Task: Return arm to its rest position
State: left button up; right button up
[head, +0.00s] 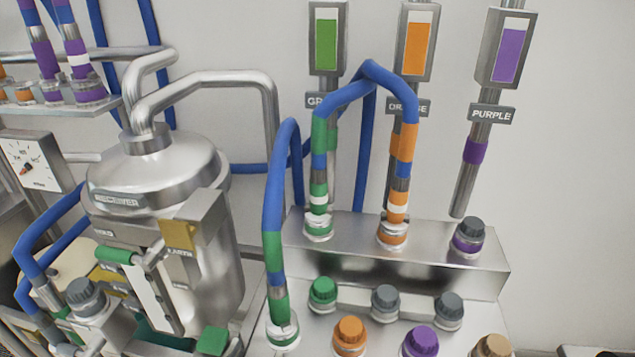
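Neither of my grippers shows in the head view, and I see no part of my arms that I can be sure of. The workspace holds a steel receiver tank (150,185) at the left. A blue hose (371,70) with green and orange bands arches between the green port (318,228) and the orange port (393,236) on a steel ledge (350,262). Another blue hose (274,200) with a green end stands on a port (283,332) lower down, in front of the ledge.
The purple port (468,240) on the ledge is capped. Several capped ports, such as an orange one (349,338) and a purple one (420,344), stand in front. A dial gauge (34,161) and hoses crowd the left. Open wall (575,150) shows at right.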

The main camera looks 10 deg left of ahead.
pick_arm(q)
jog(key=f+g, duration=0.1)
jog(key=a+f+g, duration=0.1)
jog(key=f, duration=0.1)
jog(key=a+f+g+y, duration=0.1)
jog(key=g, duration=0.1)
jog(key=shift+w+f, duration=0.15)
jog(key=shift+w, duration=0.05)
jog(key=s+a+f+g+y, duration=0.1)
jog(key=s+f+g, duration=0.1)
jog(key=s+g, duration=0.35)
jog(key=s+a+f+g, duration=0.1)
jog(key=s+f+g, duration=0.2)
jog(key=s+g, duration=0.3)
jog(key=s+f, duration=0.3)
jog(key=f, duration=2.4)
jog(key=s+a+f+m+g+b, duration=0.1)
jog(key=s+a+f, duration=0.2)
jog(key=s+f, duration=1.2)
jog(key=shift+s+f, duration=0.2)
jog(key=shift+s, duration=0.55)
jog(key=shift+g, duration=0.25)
